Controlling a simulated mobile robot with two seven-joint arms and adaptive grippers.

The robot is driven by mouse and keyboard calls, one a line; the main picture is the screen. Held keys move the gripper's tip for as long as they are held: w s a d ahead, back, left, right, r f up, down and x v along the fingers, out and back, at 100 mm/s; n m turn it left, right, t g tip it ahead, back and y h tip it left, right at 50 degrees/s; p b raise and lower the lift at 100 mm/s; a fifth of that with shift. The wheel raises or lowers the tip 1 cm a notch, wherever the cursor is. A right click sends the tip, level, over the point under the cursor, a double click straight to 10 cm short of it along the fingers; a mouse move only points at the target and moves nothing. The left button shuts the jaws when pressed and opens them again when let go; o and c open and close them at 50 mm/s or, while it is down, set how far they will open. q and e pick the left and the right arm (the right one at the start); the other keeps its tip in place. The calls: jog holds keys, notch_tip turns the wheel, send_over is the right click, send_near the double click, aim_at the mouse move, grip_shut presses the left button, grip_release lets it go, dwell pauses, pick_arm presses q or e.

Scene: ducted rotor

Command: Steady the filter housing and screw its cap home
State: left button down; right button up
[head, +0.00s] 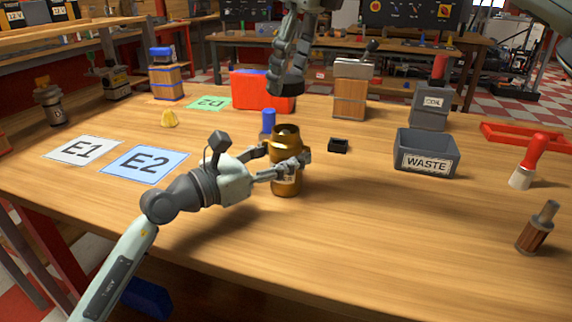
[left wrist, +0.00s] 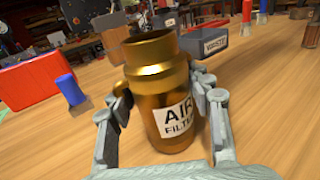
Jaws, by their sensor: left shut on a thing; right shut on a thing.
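The filter housing (head: 287,183) is a gold-brown canister with an open neck, standing upright on the wooden table. In the left wrist view its white label on the housing (left wrist: 160,85) reads "AIR FILTER" in part. My left gripper (head: 281,160) is shut around the housing's upper body, one finger on each side. My right gripper (head: 288,82) hangs above and behind the housing, shut on a dark, round piece (head: 285,88) that looks like the cap. The piece is apart from the housing's neck, and the fingers hide some of it.
Farther right is the grey WASTE bin (head: 424,165). A red box (head: 250,90) stands behind. The table's front middle is clear.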

send_over(284, 130)
jog(key=shift+s+d+f, duration=0.15)
jog(key=shift+d+f, duration=0.05)
jog(key=shift+f, duration=1.05)
jog(key=shift+s+d+f, duration=0.1)
jog(key=shift+d+f, duration=0.05)
jog(key=shift+f, duration=1.1)
jog(key=shift+f, duration=0.9)
jog(key=shift+f, duration=0.55)
